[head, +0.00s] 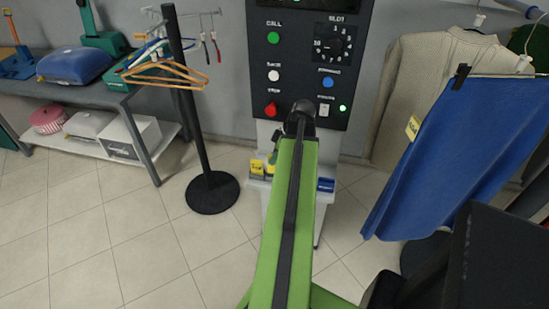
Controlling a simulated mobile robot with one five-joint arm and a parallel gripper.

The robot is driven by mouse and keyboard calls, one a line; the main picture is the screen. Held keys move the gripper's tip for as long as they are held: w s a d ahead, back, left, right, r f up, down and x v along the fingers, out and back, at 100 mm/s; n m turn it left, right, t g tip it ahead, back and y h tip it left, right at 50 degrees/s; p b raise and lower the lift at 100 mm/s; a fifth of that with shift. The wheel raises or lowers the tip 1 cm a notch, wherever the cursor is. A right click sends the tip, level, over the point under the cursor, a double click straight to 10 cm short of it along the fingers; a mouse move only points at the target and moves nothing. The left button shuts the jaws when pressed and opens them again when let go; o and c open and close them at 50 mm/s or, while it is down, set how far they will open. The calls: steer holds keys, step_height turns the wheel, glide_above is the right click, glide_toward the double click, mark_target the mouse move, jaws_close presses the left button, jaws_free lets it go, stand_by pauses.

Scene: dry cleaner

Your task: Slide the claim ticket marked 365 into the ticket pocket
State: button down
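My green arm reaches away from me up the middle of the head view, in front of a control panel on a pale stand. Its dark far joint overlaps the panel's lower edge. My gripper's fingers cannot be made out; the arm hides that area. Small yellow tickets (257,167) stand on the stand's ledge just left of the arm; their numbers are too small to read, so I cannot tell which is 365. A small blue item (326,185) sits on the ledge right of the arm. I cannot tell whether it is the ticket pocket.
The control panel (273,57) has buttons and a dial. A black pole on a round base (213,193) carries hangers (168,74) at left. A blue skirt (450,150) and beige cardigan hang at right. The left floor is clear.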

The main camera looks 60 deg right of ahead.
steer(key=shift+f, duration=0.35)
steer(key=c, duration=1.5)
jaws_free()
steer(key=shift+c, duration=0.2)
steer(key=shift+r, duration=0.15)
steer(key=p+v, duration=1.6)
steer(key=v, duration=0.1)
steer(key=shift+r, duration=0.15)
